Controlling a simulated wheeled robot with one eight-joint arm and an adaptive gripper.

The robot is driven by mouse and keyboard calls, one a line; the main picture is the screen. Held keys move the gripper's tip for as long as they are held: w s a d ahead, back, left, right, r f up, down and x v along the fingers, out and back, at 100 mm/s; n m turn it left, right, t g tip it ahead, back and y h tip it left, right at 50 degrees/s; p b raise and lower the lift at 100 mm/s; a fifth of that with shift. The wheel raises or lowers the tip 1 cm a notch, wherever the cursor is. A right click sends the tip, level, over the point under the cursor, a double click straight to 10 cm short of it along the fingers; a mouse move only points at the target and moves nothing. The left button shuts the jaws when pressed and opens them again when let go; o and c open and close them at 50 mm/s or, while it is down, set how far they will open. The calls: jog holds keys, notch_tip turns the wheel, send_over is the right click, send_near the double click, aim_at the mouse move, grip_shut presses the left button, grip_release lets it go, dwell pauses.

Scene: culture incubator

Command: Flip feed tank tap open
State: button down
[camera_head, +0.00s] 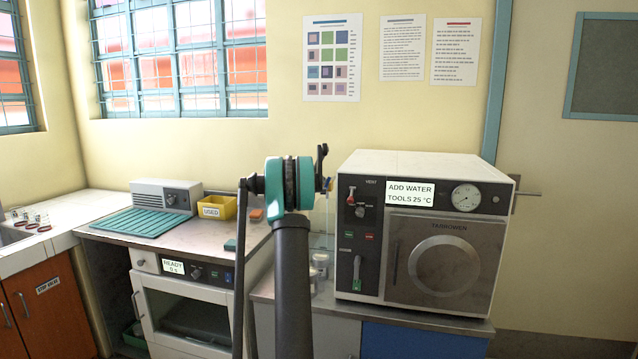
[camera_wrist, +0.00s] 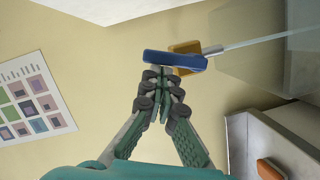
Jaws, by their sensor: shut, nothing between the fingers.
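In the wrist view, a blue bar-shaped handle (camera_wrist: 175,60) sits beside a yellow block (camera_wrist: 184,47) with a grey rod running to a clear tank wall (camera_wrist: 270,65); this looks like the feed tank tap. My gripper (camera_wrist: 164,78) is shut and empty, its fingertips right at the near side of the blue handle. I cannot tell whether they touch. In the head view, a small bit of blue and yellow (camera_head: 328,184) shows just right of my arm, above the clear tank (camera_head: 323,235).
Left are a yellow bin (camera_head: 217,207), a grey box (camera_head: 165,195) and a green mat (camera_head: 140,222). Jars (camera_head: 320,265) stand below the tank.

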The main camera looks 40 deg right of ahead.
jog(key=m, duration=0.1)
jog(key=s+d+m+y, duration=0.1)
jog(key=m, duration=0.1)
jog(key=s+m, duration=0.1)
jog(key=shift+d+f+m+t, duration=0.1)
jog(key=shift+d+m+t, duration=0.2)
jog(key=shift+d+m, duration=0.1)
jog(key=m+y, duration=0.1)
jog(key=s+f+m+t, duration=0.1)
jog(key=m, duration=0.1)
jog(key=shift+d+m+y, duration=0.3)
jog(key=shift+d+y, duration=0.1)
jog(key=shift+s+r, duration=0.1)
jog(key=s+a+r, duration=0.5)
jog(key=a+r, duration=0.1)
jog(key=a, duration=0.2)
jog(key=shift+a, duration=0.25)
